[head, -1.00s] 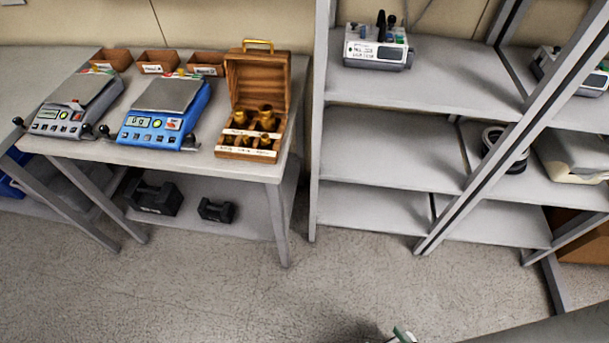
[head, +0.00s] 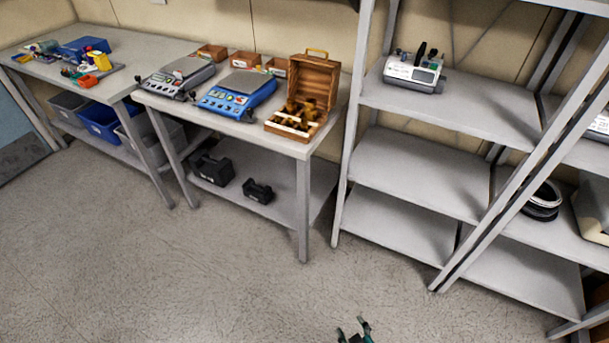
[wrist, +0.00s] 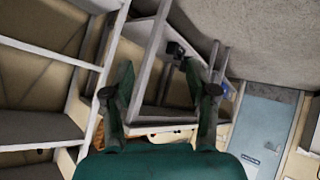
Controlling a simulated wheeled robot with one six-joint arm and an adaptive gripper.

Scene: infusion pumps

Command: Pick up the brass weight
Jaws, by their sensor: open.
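Several brass weights (head: 298,112) stand in an open wooden case (head: 318,78) on the right end of the scale table, its lid raised at the back. They are small and dark here, and I cannot tell them apart. My gripper (head: 351,328) shows at the bottom edge of the head view, far in front of the table and low in the picture. In the wrist view my gripper (wrist: 158,82) has its two green fingers spread wide with nothing between them. No brass weight can be made out in the wrist view.
A blue scale (head: 237,95) and a grey scale (head: 177,77) stand left of the case, small wooden boxes behind them. Black weights (head: 212,168) lie on the lower shelf. A metal rack (head: 430,180) stands to the right. The floor (head: 230,270) ahead is clear.

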